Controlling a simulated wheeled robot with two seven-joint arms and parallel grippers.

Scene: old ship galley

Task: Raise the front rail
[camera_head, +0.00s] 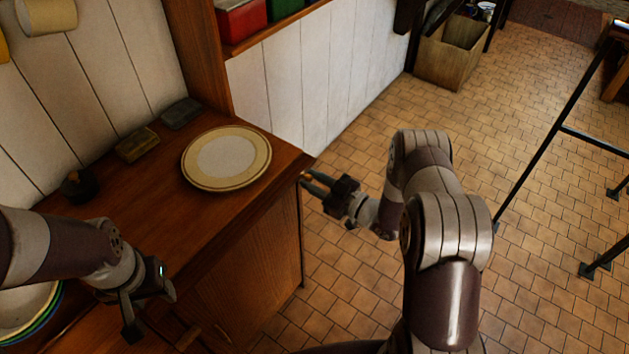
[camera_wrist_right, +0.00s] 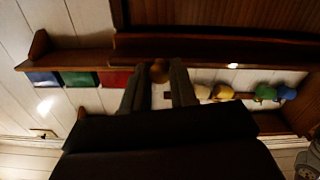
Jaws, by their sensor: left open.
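The wooden counter (camera_head: 235,215) has a dark front edge running from the lower left to a corner near the picture's middle. I cannot clearly tell the front rail apart from this edge. My right gripper (camera_head: 312,184) is at that front corner, its fingers pointing left. In the right wrist view, its fingers (camera_wrist_right: 159,82) lie on both sides of a small round brown knob (camera_wrist_right: 159,70). Whether they press on it is unclear. My left gripper (camera_head: 151,312) is open and empty over the near part of the counter, apart from the plate.
A cream plate (camera_head: 226,158) lies on the counter near the corner. Two small blocks (camera_head: 137,145) and a dark pot (camera_head: 79,184) stand along the wall. Stacked bowls (camera_head: 28,312) are at the lower left. Tiled floor is open to the right, with a metal frame (camera_head: 545,150).

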